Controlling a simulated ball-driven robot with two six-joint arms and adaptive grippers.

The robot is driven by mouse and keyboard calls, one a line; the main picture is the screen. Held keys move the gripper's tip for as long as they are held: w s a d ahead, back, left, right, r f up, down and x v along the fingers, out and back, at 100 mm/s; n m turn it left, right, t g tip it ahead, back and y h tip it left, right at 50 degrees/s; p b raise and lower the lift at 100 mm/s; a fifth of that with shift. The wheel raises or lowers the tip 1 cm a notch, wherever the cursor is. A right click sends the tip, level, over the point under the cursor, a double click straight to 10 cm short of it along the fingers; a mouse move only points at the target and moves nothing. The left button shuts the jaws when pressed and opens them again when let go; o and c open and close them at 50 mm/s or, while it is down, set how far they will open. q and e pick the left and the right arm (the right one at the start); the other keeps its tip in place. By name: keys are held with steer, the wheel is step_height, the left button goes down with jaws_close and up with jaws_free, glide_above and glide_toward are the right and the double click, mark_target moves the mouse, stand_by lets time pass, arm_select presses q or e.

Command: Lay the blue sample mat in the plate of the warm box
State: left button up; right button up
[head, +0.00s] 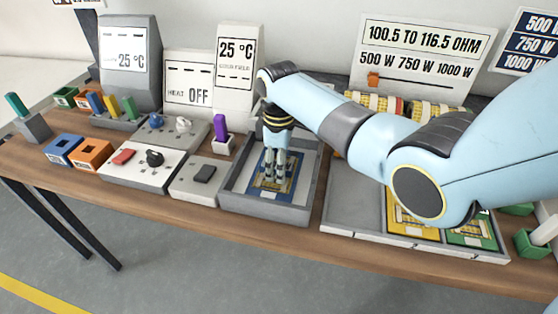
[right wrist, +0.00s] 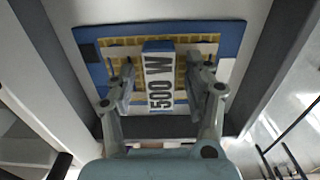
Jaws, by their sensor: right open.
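The blue sample mat (head: 258,186) lies flat in the grey open-topped warm box (head: 262,208) at the middle of the table. It also shows in the right wrist view (right wrist: 229,40), with a yellow grid and a raised white block (right wrist: 158,80) marked 500 W. My right gripper (head: 275,178) points down over the mat inside the box. In the right wrist view the gripper (right wrist: 161,78) is open, with one finger on each side of the block. I cannot tell whether the fingers touch it. My left gripper is not in view.
A grey tray (head: 352,210) to the right has an empty left compartment, then a yellow mat (head: 408,228) and a green mat (head: 470,238). A panel with a red switch (head: 122,157) and black knob stands left. A sign reads HEAT OFF (head: 188,95).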

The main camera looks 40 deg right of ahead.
step_height(320, 180, up, 12)
steer(key=shift+r, duration=0.15)
stand_by(0.7)
